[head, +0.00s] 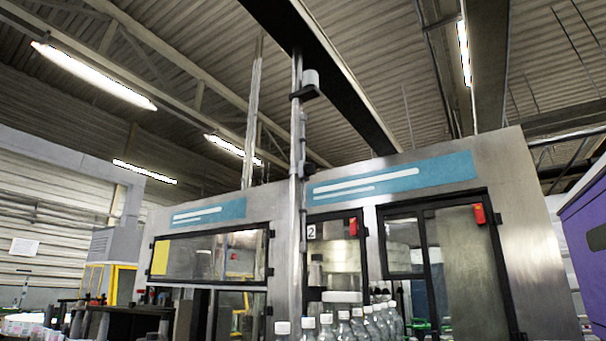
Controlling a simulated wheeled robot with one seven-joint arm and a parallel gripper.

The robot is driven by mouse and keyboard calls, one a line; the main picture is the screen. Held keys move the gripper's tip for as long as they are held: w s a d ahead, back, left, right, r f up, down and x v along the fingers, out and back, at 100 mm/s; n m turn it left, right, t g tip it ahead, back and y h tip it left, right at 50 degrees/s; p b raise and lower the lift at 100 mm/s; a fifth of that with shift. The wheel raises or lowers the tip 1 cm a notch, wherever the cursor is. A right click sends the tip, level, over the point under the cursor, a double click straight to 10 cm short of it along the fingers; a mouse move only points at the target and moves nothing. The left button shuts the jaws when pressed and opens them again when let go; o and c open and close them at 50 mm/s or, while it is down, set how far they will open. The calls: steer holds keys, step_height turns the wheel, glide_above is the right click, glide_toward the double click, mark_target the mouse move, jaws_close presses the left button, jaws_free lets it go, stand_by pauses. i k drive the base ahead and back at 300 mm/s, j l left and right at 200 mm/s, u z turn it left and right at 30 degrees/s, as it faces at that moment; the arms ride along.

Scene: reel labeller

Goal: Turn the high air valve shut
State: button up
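A thin vertical metal pipe (297,130) rises in front of the machine toward the dark overhead beam. High on it sits a small pale cylinder (311,78) above a dark bracket (304,93). Smaller fittings (303,128) show below on the pipe. I cannot tell which of these, if any, is the air valve, and no handle is clear enough to read as open or shut. My gripper does not show in the head view.
The steel labelling machine (530,200) with blue panels and glass doors fills the middle. Clear bottles (344,328) line up at the bottom. A purple cabinet (587,240) stands at the right edge. Machinery (115,245) stands at left.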

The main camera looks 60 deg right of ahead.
mark_target(309, 169)
steer(key=k+l+z, duration=0.1)
steer(key=l, duration=0.2)
steer(key=k+l+z, duration=0.1)
steer(key=l, duration=0.25)
steer(key=k+l+z, duration=0.15)
steer(key=l, duration=0.15)
steer(key=l+z, duration=0.1)
steer(key=l, duration=0.25)
steer(key=i+l+z, duration=0.15)
steer(key=l, duration=0.2)
